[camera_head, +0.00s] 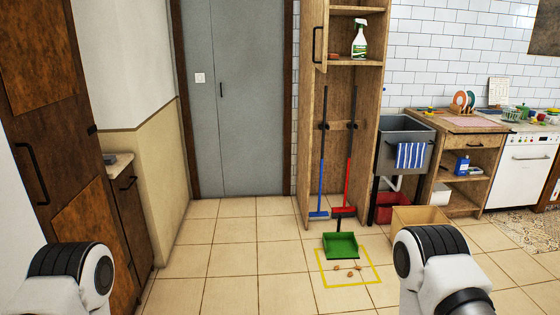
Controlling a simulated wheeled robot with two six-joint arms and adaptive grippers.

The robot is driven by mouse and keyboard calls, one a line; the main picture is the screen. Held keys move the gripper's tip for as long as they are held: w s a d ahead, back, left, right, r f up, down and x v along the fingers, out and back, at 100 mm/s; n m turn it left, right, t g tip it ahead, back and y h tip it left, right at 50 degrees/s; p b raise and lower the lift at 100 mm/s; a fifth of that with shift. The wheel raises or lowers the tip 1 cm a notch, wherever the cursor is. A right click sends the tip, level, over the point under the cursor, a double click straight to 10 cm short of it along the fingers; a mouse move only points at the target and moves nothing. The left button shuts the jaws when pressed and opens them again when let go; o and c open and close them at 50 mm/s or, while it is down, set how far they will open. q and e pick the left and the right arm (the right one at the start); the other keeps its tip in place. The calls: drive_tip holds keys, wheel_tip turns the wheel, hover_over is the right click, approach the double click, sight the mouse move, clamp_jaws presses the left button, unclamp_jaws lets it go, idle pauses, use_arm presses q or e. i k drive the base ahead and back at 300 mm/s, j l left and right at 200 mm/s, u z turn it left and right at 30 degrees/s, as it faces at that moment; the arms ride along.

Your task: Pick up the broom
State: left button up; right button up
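Two long-handled tools stand upright in the tall open wooden cabinet. One is a blue tool (321,180) on the left with a flat blue head near the floor. The other is a red tool (348,180) on the right with a red lower handle and a head near the cabinet base. I cannot tell for sure which is the broom. Dark holders show on the cabinet's back near both upper handles. My two arms show only as white and black links in the lower corners. Both grippers are out of view, and no gripper is seen at either tool.
A green dustpan (341,246) lies on the tiles before the cabinet (312,120), at a yellow floor outline (370,278) with several small brown pieces. A cardboard box (418,216) and sink (402,133) stand right. Tiles left of the outline are clear.

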sight(345, 212)
drive_tip(key=i+l, duration=0.1)
drive_tip(key=i, duration=3.25)
drive_tip(key=i+z, duration=0.2)
drive_tip(key=i, duration=0.3)
drive_tip(key=i+j+z, duration=0.15)
drive_tip(key=i, duration=0.4)
drive_tip(key=i+j+z, duration=0.2)
drive_tip(key=i, duration=0.3)
drive_tip(key=i+j+z, duration=0.15)
drive_tip(key=i, duration=0.4)
